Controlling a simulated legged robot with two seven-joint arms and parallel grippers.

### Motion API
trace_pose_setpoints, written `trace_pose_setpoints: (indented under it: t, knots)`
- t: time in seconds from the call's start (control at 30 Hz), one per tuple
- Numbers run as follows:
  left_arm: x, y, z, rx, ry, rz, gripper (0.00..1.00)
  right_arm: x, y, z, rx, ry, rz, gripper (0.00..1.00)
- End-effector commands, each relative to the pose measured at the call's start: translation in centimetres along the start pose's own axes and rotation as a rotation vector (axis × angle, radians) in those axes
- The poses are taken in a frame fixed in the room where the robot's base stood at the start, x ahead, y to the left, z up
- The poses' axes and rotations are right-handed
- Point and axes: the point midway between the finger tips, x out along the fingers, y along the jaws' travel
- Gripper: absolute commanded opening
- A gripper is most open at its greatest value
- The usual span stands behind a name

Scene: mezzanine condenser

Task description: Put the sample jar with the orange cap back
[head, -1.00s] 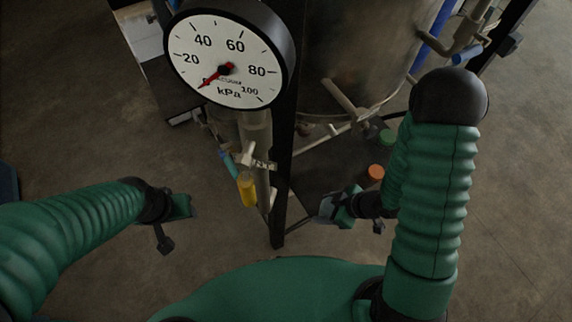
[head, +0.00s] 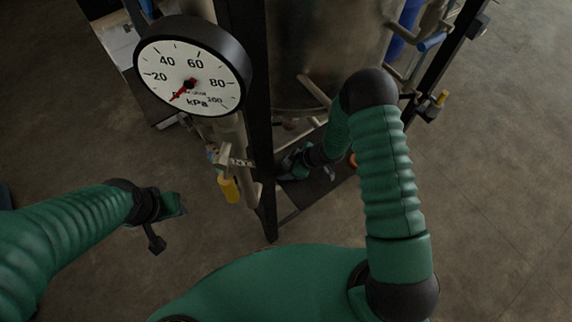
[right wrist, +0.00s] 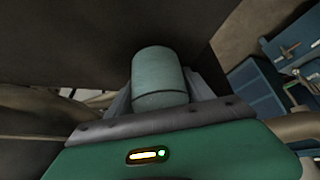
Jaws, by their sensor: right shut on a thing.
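An orange round cap (head: 354,160) shows on the dark low shelf (head: 322,190), partly behind my right arm; the body beneath it is hidden. My right gripper (head: 290,165) is over the shelf's left part, beside the black post, to the left of the orange cap. In the right wrist view it is shut on a grey-green cylinder (right wrist: 160,75); no orange shows on it, and I cannot tell whether it is a sample jar. My left gripper (head: 172,204) hangs over open floor at the left, apart from everything; its jaws are unclear.
A kPa gauge (head: 193,66) and a valve with a yellow handle (head: 229,189) are left of the black post (head: 258,120). A metal tank (head: 325,50) with pipes stands above the shelf. The floor at right is clear.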

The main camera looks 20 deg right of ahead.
Motion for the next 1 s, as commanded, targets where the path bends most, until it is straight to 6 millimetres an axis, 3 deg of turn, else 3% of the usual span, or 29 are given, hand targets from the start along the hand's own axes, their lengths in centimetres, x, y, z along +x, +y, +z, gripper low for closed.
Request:
trace_pose_setpoints:
  t: [0.13, 0.17, 0.3, 0.7, 0.83, 1.0]
  knots:
    - [0.0, 0.1, 0.0, 0.002, 0.000, 0.000, 0.46, 0.0, 0.1, -0.1, 0.001, 0.000, 0.002, 0.06]
    - [0.0, 0.1, 0.0, 0.002, 0.000, 0.000, 0.46, 0.0, 0.0, -0.1, 0.000, -0.001, 0.002, 0.65]
    - [0.0, 0.1, 0.0, 0.002, 0.000, 0.000, 0.46, 0.1, -0.1, -0.3, -0.001, -0.004, 0.005, 0.82]
    - [0.0, 0.0, 0.0, 0.001, 0.000, 0.000, 0.46, -0.5, -0.1, -0.3, -0.001, -0.003, 0.004, 0.82]
    - [0.1, 0.0, 0.0, 0.001, 0.000, 0.000, 0.46, -3.0, 0.1, -0.2, 0.001, 0.000, 0.006, 0.82]
    - [-0.3, 0.0, -0.1, 0.001, 0.000, 0.000, 0.46, -7.6, 0.0, -0.3, -0.001, 0.000, 0.008, 0.82]
